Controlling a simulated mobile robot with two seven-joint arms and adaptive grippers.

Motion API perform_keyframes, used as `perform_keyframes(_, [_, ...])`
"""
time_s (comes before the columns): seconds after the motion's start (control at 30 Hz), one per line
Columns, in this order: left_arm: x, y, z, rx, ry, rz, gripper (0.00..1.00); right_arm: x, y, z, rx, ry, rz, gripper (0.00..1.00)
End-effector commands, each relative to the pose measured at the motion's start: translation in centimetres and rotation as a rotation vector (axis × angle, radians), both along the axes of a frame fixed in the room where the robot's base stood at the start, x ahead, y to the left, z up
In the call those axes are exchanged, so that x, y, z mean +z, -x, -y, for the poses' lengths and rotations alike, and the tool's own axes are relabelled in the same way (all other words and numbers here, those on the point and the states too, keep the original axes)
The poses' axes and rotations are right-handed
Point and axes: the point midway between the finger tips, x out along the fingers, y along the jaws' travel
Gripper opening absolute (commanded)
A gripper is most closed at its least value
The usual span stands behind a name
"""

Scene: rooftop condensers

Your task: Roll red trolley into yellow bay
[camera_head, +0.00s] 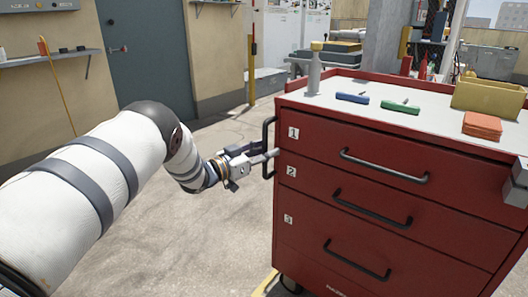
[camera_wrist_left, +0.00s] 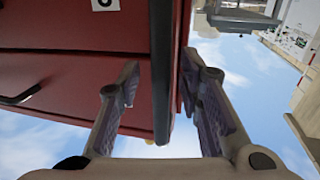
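The red trolley (camera_head: 345,225) stands at the right in the head view, with numbered drawers and a pale top. A black upright handle (camera_head: 268,148) is on its left side. My left gripper (camera_head: 262,158) is at this handle. In the left wrist view, the dark handle bar (camera_wrist_left: 162,70) runs between the open fingers, with gaps visible on both sides. A grey piece at the right edge, apparently my right gripper (camera_head: 518,185), is cut off, so its fingers cannot be read. A strip of yellow floor marking (camera_head: 264,284) shows by the trolley's lower left; the bay's extent is hidden.
On the trolley top are a bottle (camera_head: 314,75), a blue tool (camera_head: 352,98), a green tool (camera_head: 400,107), orange pads (camera_head: 482,125) and a yellow bin (camera_head: 488,95). Clear concrete floor (camera_head: 225,235) lies left of the trolley. A grey door (camera_head: 148,60) stands behind.

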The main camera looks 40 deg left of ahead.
Motion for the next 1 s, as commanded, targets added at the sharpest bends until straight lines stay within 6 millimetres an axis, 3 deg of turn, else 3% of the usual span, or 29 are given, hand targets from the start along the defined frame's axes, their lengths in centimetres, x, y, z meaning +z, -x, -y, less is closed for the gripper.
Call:
perform_keyframes(0.13, [0.0, 1.6, -0.5, 0.003, 0.001, -0.002, 0.33, 0.0, 0.0, 0.0, 0.000, 0.000, 0.000, 0.00])
perform_keyframes(0.4, [0.0, 8.6, -2.1, 0.003, 0.002, -0.003, 0.33, 0.0, 0.0, 0.0, 0.000, 0.000, 0.000, 0.00])
perform_keyframes(0.5, [0.0, 10.4, -2.5, 0.002, 0.002, -0.001, 0.33, 0.0, 0.0, 0.0, 0.000, 0.000, 0.000, 0.00])
perform_keyframes(0.67, [0.0, 11.7, -2.7, 0.000, 0.000, -0.001, 0.33, 0.0, 0.0, 0.0, 0.000, 0.000, 0.000, 0.00])
perform_keyframes(1.0, [0.0, 11.7, -2.7, 0.000, 0.000, -0.001, 0.33, 0.0, 0.0, 0.0, 0.000, 0.000, 0.000, 0.00])
